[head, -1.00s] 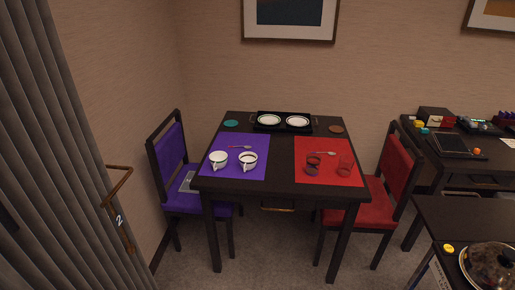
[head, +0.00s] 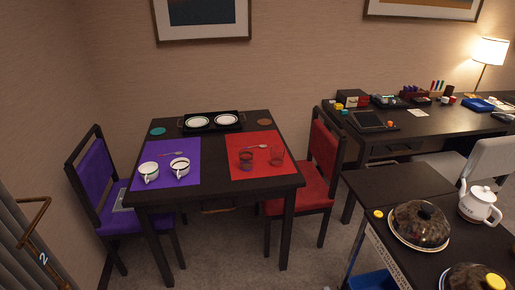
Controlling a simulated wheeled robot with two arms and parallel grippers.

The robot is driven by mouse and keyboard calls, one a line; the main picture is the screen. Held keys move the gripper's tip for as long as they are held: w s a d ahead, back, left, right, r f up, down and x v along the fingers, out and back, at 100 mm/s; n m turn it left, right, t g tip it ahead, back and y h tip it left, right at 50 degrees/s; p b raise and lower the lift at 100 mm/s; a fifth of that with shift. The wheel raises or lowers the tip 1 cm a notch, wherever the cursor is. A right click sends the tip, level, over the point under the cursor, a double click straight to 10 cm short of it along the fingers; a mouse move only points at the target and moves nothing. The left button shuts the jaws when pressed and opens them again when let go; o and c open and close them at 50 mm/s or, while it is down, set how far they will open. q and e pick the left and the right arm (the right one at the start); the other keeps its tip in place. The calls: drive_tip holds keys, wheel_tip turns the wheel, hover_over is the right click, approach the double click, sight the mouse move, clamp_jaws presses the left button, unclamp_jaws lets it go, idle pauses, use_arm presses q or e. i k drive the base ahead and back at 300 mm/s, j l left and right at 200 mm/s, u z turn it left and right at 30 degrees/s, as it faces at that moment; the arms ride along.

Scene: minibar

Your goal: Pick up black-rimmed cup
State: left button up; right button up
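Two white cups stand side by side on the purple mat (head: 194,149) at the left of the dark table. The right cup (head: 181,168) shows a dark rim and fits the black-rimmed cup. The left cup (head: 148,173) looks paler at the rim, though it is small in the picture. Both cups are upright, with handles toward the near side. Neither of my grippers is in view, and nothing touches the cups.
A red mat (head: 255,170) with two glasses lies on the table's right half. A black tray (head: 240,126) with two plates is at the back. A purple chair (head: 98,178) and red chair (head: 323,150) flank the table. A dark counter (head: 385,186) stands near right.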

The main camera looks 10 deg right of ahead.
sight(180, 166)
drive_tip(key=i+l+u, duration=0.2)
drive_tip(key=i+u, duration=0.15)
drive_tip(key=i+l+u, duration=0.6)
drive_tip(key=i, duration=0.2)
drive_tip(key=i+l+u, duration=0.2)
drive_tip(key=i, duration=0.35)
drive_tip(key=l, duration=0.05)
